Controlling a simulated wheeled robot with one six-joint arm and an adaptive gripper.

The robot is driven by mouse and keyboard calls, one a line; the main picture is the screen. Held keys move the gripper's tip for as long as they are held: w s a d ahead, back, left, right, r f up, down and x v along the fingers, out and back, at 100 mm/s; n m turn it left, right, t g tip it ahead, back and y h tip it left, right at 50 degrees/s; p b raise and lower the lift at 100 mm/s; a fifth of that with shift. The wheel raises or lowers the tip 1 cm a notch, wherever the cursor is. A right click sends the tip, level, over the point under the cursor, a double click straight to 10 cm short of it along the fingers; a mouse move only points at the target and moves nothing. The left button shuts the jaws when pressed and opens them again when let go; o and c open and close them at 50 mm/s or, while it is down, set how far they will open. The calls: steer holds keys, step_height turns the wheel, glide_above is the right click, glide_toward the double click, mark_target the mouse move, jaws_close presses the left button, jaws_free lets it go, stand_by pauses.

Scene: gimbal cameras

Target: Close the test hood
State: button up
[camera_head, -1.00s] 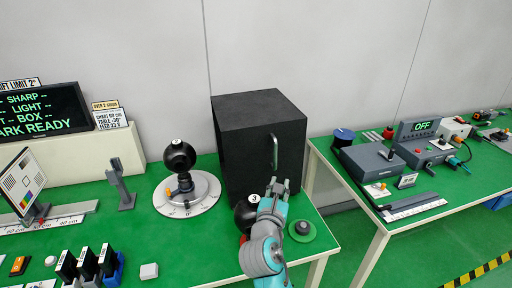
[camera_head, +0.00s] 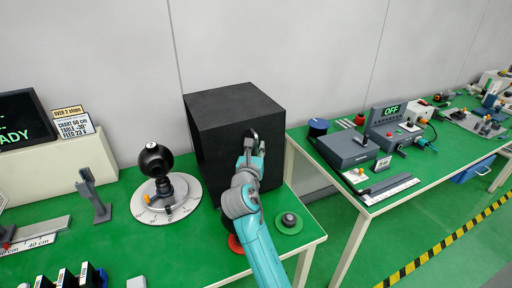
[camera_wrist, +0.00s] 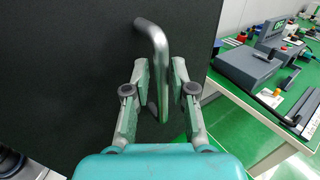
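The test hood is a black box (camera_head: 225,118) standing on the green table near the wall; its dark front face (camera_wrist: 70,75) fills much of the wrist view. A silver vertical bar handle (camera_wrist: 158,60) is on that face. My gripper (camera_wrist: 160,88) is at the handle, with one finger on each side of it. The fingers stand apart, with a visible gap between them. In the head view my gripper (camera_head: 250,150) covers most of the handle. The hood's lower front is partly hidden by my arm.
A black ball-shaped camera on a round dial base (camera_head: 166,198) stands left of the hood. A green disc with a dark knob (camera_head: 289,221) lies right of my arm, and a red-based object (camera_head: 235,244) is partly hidden behind it. A second table (camera_head: 375,205) with devices stands to the right.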

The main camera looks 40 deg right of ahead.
steer(key=shift+w+d, duration=0.25)
steer(key=shift+d, duration=0.1)
jaws_close()
